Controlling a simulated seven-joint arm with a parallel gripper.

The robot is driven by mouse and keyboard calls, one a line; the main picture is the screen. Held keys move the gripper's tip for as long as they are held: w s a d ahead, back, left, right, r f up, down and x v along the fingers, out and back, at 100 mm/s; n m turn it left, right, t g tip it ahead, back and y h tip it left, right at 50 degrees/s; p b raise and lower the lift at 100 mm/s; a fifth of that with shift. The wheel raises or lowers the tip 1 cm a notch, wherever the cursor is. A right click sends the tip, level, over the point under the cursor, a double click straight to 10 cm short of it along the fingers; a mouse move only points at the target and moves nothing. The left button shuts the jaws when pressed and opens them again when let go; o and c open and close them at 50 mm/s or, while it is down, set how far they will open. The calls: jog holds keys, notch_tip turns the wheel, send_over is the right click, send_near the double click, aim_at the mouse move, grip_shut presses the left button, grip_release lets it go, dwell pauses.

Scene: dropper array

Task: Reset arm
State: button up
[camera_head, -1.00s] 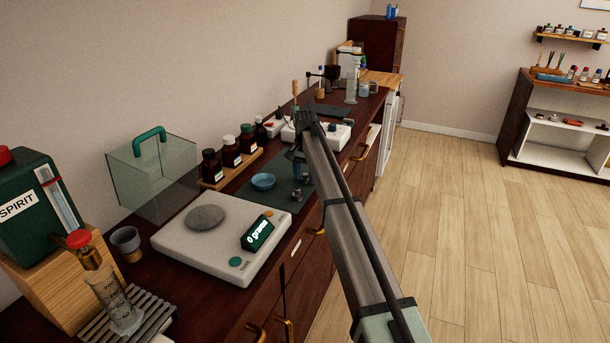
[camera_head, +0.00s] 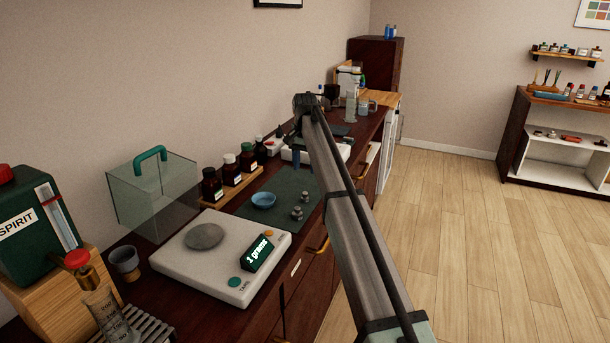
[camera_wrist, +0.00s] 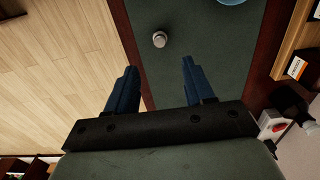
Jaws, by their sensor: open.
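My arm reaches away from the camera over the bench in the head view. My gripper (camera_wrist: 159,64) shows in the wrist view as two blue fingers spread apart, with nothing between them. It is over the dark green mat (camera_wrist: 185,45), apart from a small metal weight (camera_wrist: 160,39) beyond the fingertips. In the head view the gripper is mostly hidden by the arm's end. Two small metal weights (camera_head: 299,205) stand on the mat beside a blue dish (camera_head: 263,200).
A white scale (camera_head: 215,262) reading "1 grams" is at the near bench. A glass case (camera_head: 150,195), brown bottles (camera_head: 230,170) on a wooden rack and a green SPIRIT can (camera_head: 30,220) stand along the wall. The floor (camera_head: 450,240) on the right is clear.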

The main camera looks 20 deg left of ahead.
jog(key=shift+r, duration=0.45)
jog(key=shift+f, duration=0.1)
jog(key=s+d+f, duration=0.2)
jog(key=d+f, duration=0.9)
jog(key=d, duration=0.2)
jog(key=s+d+f, duration=0.2)
jog(key=d+f, duration=0.9)
jog(key=d, duration=0.1)
jog(key=s+d+f, duration=0.7)
jog(key=d+f, duration=0.1)
jog(key=d, duration=0.3)
jog(key=s+d+f, duration=0.7)
jog(key=s+d, duration=0.1)
jog(key=d, duration=0.3)
jog(key=s+d+f, duration=0.5)
jog(key=s+d, duration=0.4)
jog(key=s, duration=0.4)
jog(key=s+f+g, duration=0.3)
jog(key=s+f, duration=0.7)
jog(key=s, duration=0.4)
jog(key=s+f+g, duration=0.3)
jog(key=s+f, duration=0.7)
jog(key=s, duration=0.3)
jog(key=shift+s+f+g, duration=0.15)
jog(key=shift+s+g, duration=0.15)
jog(key=shift+s, duration=0.05)
